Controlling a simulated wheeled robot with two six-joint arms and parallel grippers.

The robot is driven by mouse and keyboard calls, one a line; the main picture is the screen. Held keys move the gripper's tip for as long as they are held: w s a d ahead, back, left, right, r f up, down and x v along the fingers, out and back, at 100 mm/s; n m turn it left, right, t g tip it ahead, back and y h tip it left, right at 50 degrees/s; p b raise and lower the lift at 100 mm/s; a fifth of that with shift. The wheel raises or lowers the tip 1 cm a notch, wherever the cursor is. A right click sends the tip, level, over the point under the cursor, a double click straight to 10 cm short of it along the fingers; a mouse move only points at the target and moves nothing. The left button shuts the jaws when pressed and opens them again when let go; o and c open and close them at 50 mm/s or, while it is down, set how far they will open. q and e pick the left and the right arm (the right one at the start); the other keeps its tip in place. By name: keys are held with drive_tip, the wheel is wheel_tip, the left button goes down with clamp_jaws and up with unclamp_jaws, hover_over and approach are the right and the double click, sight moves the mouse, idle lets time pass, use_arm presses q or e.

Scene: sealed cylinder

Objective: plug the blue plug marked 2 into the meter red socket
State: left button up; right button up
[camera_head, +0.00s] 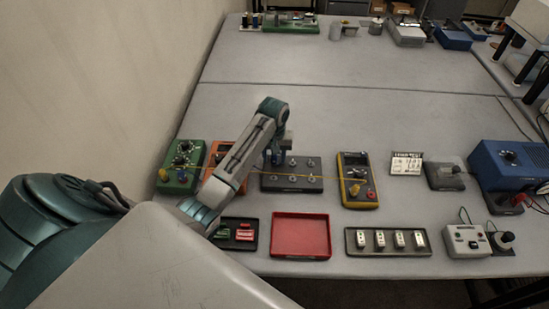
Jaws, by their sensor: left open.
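The meter (357,180) is a yellow handheld unit with a dark face, right of centre. A yellow plug (355,190) sits on its lower face. My left gripper (276,160) is open and points down over the dark grey block with several silver posts (292,174), left of the meter. Its fingers are small and partly hidden by my arm. A blue plug marked 2 cannot be told apart here. My right gripper is not in view.
A yellow lead runs from a green box (181,166) across the grey block to the meter. An orange box (217,160) is partly behind my arm. An empty red tray (300,234) and a tray of white blocks (388,251) lie in front.

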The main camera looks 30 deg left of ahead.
use_arm(q)
drive_tip(key=shift+s+d+r, duration=0.1)
drive_tip(key=shift+r, duration=0.05)
drive_tip(key=shift+p, duration=0.3)
idle(0.5)
clamp_jaws()
